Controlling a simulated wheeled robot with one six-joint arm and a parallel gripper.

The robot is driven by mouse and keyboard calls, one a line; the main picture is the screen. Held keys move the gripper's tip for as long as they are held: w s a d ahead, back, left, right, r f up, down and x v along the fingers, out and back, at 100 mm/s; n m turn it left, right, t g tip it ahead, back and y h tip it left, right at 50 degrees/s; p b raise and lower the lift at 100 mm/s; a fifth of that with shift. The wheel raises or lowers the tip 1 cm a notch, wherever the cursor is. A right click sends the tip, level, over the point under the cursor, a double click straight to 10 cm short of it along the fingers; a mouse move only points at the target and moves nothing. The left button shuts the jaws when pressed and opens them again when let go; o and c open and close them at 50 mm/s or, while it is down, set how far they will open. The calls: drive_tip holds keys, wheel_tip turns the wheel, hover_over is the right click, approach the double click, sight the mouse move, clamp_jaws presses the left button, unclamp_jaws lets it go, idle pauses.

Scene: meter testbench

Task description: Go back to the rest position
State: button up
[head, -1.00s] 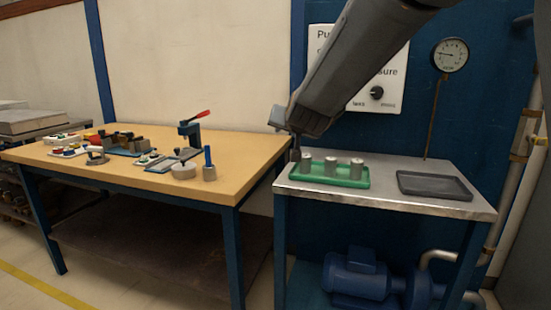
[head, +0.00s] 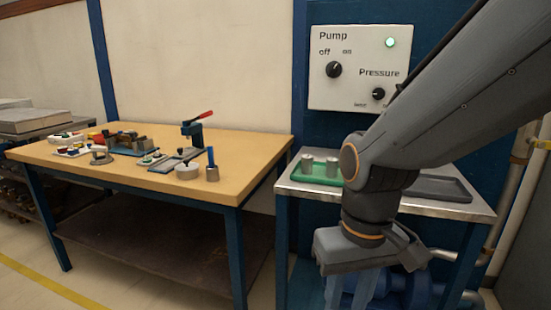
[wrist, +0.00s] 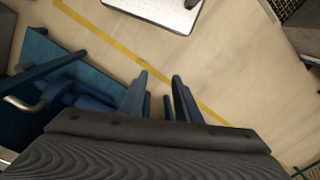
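My gripper (head: 352,296) hangs low in front of the small metal table in the head view, pointing down. Its fingertips reach the bottom edge of that picture. In the wrist view its two fingers (wrist: 159,75) stand apart with only floor between them, so it is open and empty.
A green tray (head: 308,178) with metal cylinders (head: 332,166) and a dark tray (head: 440,188) sit on the metal table (head: 287,187). The pump panel (head: 350,101) has a lit green lamp. A wooden workbench (head: 232,166) with tools stands left. A blue pump (wrist: 75,90) is below.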

drive_tip(key=d+r+m+p, duration=0.2)
drive_tip(key=d+r+p, duration=0.5)
drive_tip(key=p, duration=0.6)
drive_tip(key=shift+s+d+r+h, duration=0.15)
drive_tip(key=shift+d+r+h, duration=0.15)
drive_tip(key=shift+d+r, duration=0.1)
